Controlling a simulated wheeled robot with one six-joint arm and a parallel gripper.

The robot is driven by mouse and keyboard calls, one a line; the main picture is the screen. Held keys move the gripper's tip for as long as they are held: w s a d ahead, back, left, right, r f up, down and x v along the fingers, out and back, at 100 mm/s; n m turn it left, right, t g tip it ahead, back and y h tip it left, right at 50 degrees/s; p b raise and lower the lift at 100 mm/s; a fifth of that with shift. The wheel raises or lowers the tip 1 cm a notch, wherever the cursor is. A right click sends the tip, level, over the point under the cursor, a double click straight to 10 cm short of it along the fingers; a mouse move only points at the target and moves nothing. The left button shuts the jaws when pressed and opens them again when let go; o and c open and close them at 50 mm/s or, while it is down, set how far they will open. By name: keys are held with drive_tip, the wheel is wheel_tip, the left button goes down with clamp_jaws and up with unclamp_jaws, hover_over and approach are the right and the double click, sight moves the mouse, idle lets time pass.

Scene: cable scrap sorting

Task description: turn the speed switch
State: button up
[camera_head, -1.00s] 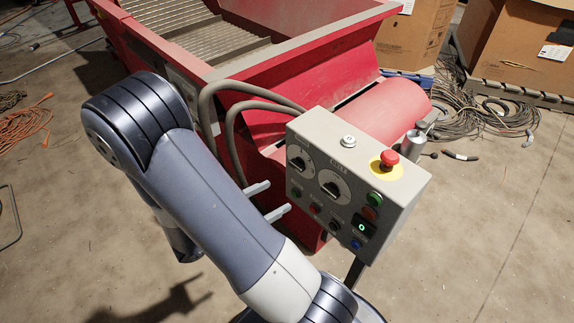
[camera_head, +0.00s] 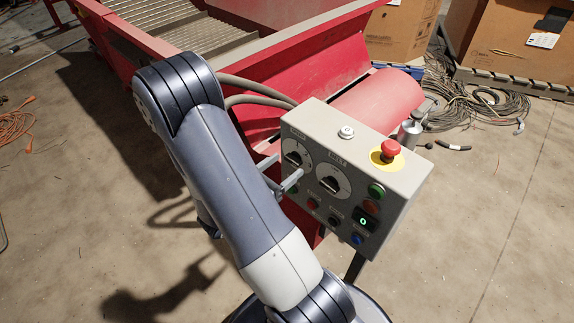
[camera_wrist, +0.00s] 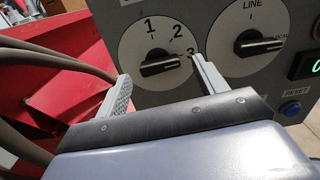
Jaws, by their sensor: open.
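The speed switch (camera_wrist: 165,66) is a black bar knob on a round white dial marked 1, 2 and 3, at upper middle in the wrist view. Its bar lies nearly level, its right end beside the 3. In the head view the switch (camera_head: 294,157) is the left dial on the grey control box (camera_head: 318,112). My gripper (camera_wrist: 160,69) is open, one finger toward each side of the dial. The right fingertip covers the dial's right rim near the 3; the left is by its lower left. In the head view my gripper (camera_head: 279,171) is in front of the panel's left part. Contact cannot be told.
A LINE/LOCAL dial (camera_wrist: 250,42) sits close to the right finger. A blue RESET button (camera_wrist: 290,108) and a red emergency stop (camera_head: 389,150) are also on the box. Hoses (camera_head: 250,88) and the red machine (camera_head: 300,65) stand behind.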

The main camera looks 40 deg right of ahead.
drive_tip(key=shift+w+d, duration=0.1)
drive_tip(key=shift+d, duration=0.85)
drive_tip(key=shift+c, duration=0.2)
drive_tip(key=c, duration=1)
drive_tip(key=shift+o, duration=0.2)
drive_tip(key=shift+m+b, duration=0.5)
drive_tip(key=shift+m, duration=0.1)
drive_tip(key=o, duration=1)
drive_tip(key=shift+a, duration=0.1)
drive_tip(key=a+p, duration=0.1)
drive_tip(key=a, duration=0.9)
drive_tip(key=shift+s+a, duration=0.35)
drive_tip(key=shift+s, duration=0.1)
